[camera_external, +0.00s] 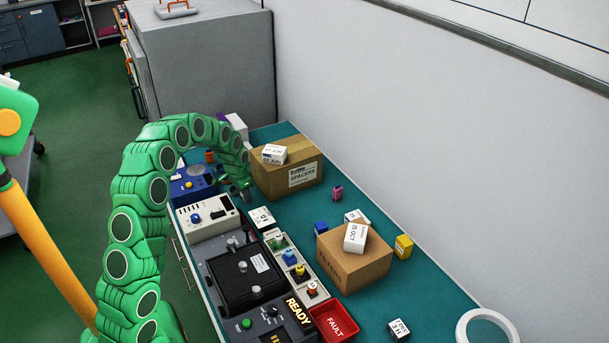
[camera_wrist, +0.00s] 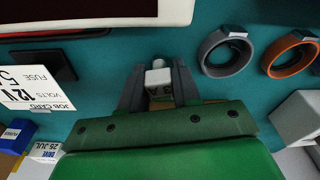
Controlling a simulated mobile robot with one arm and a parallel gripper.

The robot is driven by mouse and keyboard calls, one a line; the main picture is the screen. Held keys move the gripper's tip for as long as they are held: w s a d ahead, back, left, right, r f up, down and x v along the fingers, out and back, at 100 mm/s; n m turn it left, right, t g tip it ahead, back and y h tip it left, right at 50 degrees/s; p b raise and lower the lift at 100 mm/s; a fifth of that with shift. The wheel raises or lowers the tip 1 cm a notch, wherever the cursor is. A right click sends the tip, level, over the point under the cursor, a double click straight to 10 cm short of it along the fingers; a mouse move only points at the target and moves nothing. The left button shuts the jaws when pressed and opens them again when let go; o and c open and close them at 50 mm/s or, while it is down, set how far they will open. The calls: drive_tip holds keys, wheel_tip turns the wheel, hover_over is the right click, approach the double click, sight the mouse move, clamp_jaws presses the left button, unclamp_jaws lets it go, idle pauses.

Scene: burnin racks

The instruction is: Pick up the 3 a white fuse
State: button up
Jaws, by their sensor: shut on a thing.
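A small white fuse (camera_wrist: 158,75) with dark markings stands between the two dark fingers of my gripper (camera_wrist: 158,88) in the wrist view. The fingers are shut on its sides, and its pale cap shows between the tips. In the external view my gripper (camera_external: 245,192) is low over the green bench, left of the SPACERS carton. The fuse cannot be made out there, hidden by the gripper and arm. I cannot tell whether the fuse still touches the bench.
A SPACERS carton (camera_external: 267,180) stands right of my gripper, and a white instrument (camera_external: 207,222) in front. The wrist view shows a job card (camera_wrist: 38,90), a grey ring (camera_wrist: 226,55) and an orange ring (camera_wrist: 285,57). A red FAULT tray (camera_external: 334,321) lies nearer the front.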

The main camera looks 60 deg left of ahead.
drive_tip(key=shift+r, duration=0.5)
drive_tip(key=s+d+r, duration=0.2)
drive_tip(key=s+r, duration=0.1)
drive_tip(key=s+d+r, duration=0.3)
drive_tip(key=r, duration=0.1)
drive_tip(key=s+d+r, duration=0.2)
drive_tip(key=s+r, duration=0.1)
drive_tip(key=r, duration=0.1)
drive_tip(key=shift+d, duration=0.4)
drive_tip(key=shift+s+d+r, duration=0.25)
drive_tip(key=shift+s+d, duration=0.35)
drive_tip(key=shift+s, duration=0.2)
